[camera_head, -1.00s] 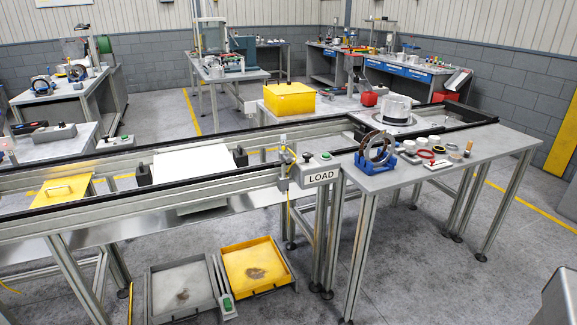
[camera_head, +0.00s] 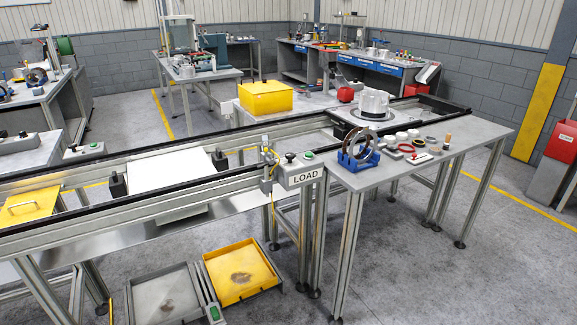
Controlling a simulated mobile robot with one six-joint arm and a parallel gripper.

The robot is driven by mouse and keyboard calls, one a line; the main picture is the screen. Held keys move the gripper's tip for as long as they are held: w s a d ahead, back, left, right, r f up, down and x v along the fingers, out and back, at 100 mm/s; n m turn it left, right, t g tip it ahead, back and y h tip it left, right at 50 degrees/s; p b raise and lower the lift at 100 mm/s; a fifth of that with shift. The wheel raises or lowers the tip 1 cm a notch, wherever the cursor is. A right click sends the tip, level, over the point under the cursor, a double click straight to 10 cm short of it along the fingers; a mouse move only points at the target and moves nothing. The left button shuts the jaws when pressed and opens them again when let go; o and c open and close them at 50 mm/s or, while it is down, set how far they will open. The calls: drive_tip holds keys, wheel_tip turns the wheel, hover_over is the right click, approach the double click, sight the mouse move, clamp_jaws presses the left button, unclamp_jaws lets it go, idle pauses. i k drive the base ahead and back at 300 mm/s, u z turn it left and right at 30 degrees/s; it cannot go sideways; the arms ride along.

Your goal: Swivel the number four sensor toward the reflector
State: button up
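A small sensor on a bracket (camera_head: 267,165) stands on the near conveyor rail, left of the LOAD control box (camera_head: 300,170). I cannot read a number on it, so I cannot tell whether it is number four. I cannot make out a reflector for certain; a small dark block (camera_head: 220,160) stands on the far side of the conveyor, beyond a white plate (camera_head: 169,169). Which way the sensor faces is too small to tell. My gripper is not in view.
The conveyor (camera_head: 130,222) runs across the middle. A grey table (camera_head: 430,160) at right holds rings in a blue stand (camera_head: 357,152) and small parts. Yellow and grey trays (camera_head: 238,275) lie low beneath the conveyor. Open floor (camera_head: 460,285) is at lower right.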

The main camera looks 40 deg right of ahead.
sight(265, 139)
drive_tip(key=z, duration=0.85)
drive_tip(key=k, duration=0.95)
drive_tip(key=i, duration=0.85)
drive_tip(key=z, duration=0.05)
